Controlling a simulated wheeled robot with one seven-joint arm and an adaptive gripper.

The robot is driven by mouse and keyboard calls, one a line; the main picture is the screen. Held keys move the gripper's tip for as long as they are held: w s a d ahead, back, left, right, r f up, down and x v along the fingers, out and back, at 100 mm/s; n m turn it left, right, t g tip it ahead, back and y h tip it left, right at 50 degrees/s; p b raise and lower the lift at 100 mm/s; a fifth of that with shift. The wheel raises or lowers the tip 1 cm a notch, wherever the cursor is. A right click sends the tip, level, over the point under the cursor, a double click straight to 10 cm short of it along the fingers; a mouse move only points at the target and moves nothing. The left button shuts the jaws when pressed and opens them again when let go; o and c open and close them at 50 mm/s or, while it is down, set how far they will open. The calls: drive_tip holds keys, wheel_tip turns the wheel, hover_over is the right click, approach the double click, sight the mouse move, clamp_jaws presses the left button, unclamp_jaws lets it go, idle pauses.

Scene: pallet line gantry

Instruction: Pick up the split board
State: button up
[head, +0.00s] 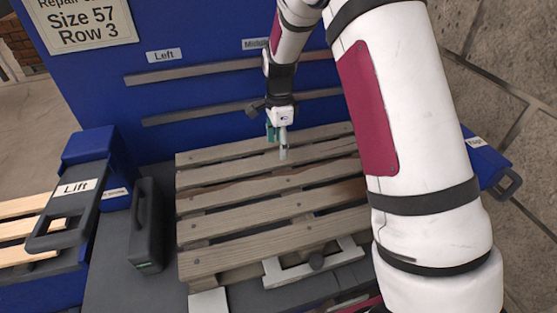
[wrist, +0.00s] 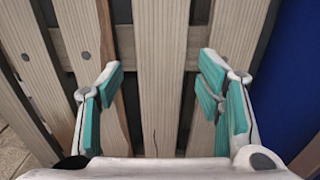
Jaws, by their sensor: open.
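A wooden pallet of several slats lies on the dark bench. Its third slat from the back (head: 255,187) has a ragged brown line along its length, like a split; it also shows left of centre in the wrist view (wrist: 86,35). The second slat from the back (wrist: 162,60) has a short thin dark crack near the bottom of the wrist view. I cannot tell for certain which is the split board. My gripper (head: 277,142) is open and empty, pointing down over the back slats. In the wrist view, my gripper (wrist: 165,95) has its fingers either side of the second slat.
A blue wall panel (head: 200,110) with two dark rails stands close behind the pallet. A dark handled case (head: 147,225) and a "Lift" lever (head: 67,215) stand at the left. A white frame-like piece (head: 315,264) sits at the pallet's front.

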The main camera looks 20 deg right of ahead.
sight(278, 158)
drive_tip(key=shift+f+p, duration=0.35)
drive_tip(key=shift+f, duration=2)
drive_tip(key=c, duration=1.1)
drive_tip(key=shift+w, duration=0.1)
drive_tip(key=shift+r, duration=0.15)
